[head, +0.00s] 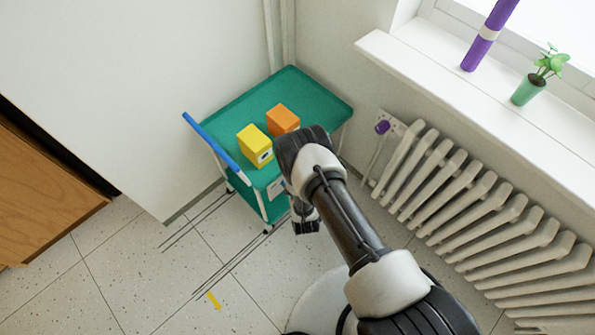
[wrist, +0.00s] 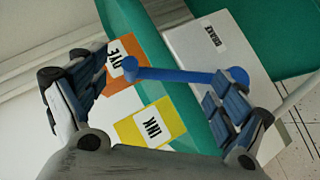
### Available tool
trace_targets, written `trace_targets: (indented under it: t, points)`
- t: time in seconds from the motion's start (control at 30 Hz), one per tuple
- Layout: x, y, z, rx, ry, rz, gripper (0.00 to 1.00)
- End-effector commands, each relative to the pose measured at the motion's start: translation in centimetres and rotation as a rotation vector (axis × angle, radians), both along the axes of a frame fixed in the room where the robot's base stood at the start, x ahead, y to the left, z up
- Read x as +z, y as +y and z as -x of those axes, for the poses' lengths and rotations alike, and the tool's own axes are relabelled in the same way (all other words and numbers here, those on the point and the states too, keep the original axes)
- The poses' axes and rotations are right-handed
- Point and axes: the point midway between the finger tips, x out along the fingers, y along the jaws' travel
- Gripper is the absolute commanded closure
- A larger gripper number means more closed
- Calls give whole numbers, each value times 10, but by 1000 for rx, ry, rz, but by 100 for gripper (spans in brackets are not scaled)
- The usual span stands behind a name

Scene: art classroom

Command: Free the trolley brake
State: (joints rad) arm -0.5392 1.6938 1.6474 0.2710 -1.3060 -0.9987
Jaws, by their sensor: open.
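The trolley (head: 320,88) is green with white legs and a blue push handle (head: 212,145) at its left end. A white panel (wrist: 190,48) on the trolley carries a label reading BRAKE (wrist: 213,38). In the wrist view a blue bar (wrist: 180,75) with rounded ends spans the space between my fingers, its right end over the panel; I take it for the brake lever. My gripper (head: 305,225) hangs at the trolley's near right side. Its fingers are spread in the wrist view (wrist: 163,70), one on each side of the bar. I cannot tell whether they touch it.
A yellow box (head: 255,144), labelled INK, and an orange box (head: 282,119) stand on the trolley top. A radiator (head: 470,205) lines the wall at right, under a windowsill (head: 480,95).

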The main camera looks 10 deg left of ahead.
Motion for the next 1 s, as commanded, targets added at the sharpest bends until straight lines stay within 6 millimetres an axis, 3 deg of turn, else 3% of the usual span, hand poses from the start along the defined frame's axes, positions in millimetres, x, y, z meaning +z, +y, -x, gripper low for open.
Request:
trace_targets:
  t: [0.47,0.8,1.0]
  points:
    - [5,-2,9,-1,0,0,6]
    - [34,-17,70,1,3,3,6]
    - [48,-24,96,1,1,1,6]
